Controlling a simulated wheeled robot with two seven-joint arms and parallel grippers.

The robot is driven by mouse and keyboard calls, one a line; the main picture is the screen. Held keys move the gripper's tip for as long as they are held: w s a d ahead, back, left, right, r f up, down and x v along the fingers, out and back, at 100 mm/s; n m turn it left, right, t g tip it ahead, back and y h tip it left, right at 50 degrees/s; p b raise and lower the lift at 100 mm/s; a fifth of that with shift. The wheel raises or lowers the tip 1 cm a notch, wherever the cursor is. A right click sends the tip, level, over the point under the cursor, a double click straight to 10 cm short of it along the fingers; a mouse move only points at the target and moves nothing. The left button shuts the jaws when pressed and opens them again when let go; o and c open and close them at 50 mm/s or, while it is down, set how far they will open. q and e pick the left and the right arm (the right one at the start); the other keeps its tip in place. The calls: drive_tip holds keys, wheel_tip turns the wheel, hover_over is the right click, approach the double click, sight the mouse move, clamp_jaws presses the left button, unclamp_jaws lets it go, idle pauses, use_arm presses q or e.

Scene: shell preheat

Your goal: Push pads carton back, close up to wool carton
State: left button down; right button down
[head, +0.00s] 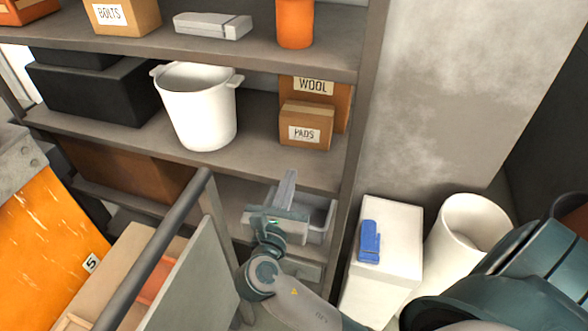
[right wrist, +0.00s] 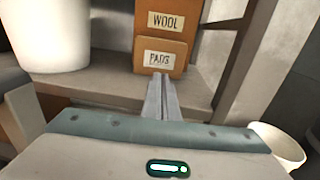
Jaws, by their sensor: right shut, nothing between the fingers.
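The pads carton (head: 305,120) is a small brown box with a white label, upright near the front of the middle shelf. The taller wool carton (head: 341,98) stands behind it, partly hidden by it. In the right wrist view the pads carton (right wrist: 161,66) stands in front of the wool carton (right wrist: 180,36); I cannot tell how wide any gap between them is. My right gripper (head: 290,177) is shut and empty, below and in front of the pads carton. In the right wrist view its fingertips (right wrist: 161,80) point at the carton's lower front; contact is unclear.
A white pot (head: 200,110) and black boxes (head: 100,92) stand left of the cartons on the middle shelf (head: 255,145). A shelf post (head: 361,100) rises close on the right. A grey bin (head: 318,215) sits on the lower shelf behind my right gripper.

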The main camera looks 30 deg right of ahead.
drive_tip(key=shift+v, duration=1.4)
drive_tip(key=shift+f, duration=0.1)
drive_tip(key=w+a+f+m+g+y+b, duration=0.15)
drive_tip(key=f+y, duration=0.25)
drive_tip(key=f, duration=1.3)
drive_tip(key=w+a+f+g+y+b, duration=0.1)
drive_tip(key=a+f+y, duration=0.2)
drive_tip(key=f, duration=1.3)
drive_tip(key=s+f+m+g+y, duration=0.1)
drive_tip(key=s+f+m, duration=0.15)
drive_tip(key=f, duration=0.45)
drive_tip(key=s+f+m+g+y, duration=0.15)
drive_tip(key=s+f, duration=0.25)
drive_tip(key=f, duration=0.4)
drive_tip(key=s+f+m+g+y+b, duration=0.1)
drive_tip(key=s+f+m+g+b, duration=0.3)
drive_tip(key=s+f, duration=0.7)
drive_tip(key=s+d+f+m+g+y, duration=0.1)
drive_tip(key=s+f+m, duration=0.6)
drive_tip(key=s, duration=0.7)
drive_tip(key=s+d+f+m+g+y, duration=0.1)
drive_tip(key=s+d+f+m, duration=0.2)
drive_tip(key=s+f+m, duration=0.5)
drive_tip(key=s+f, duration=0.1)
drive_tip(key=s, duration=0.4)
drive_tip(key=shift+s+f+g, duration=0.2)
drive_tip(key=shift+s+g, duration=0.15)
drive_tip(key=shift+g, duration=0.05)
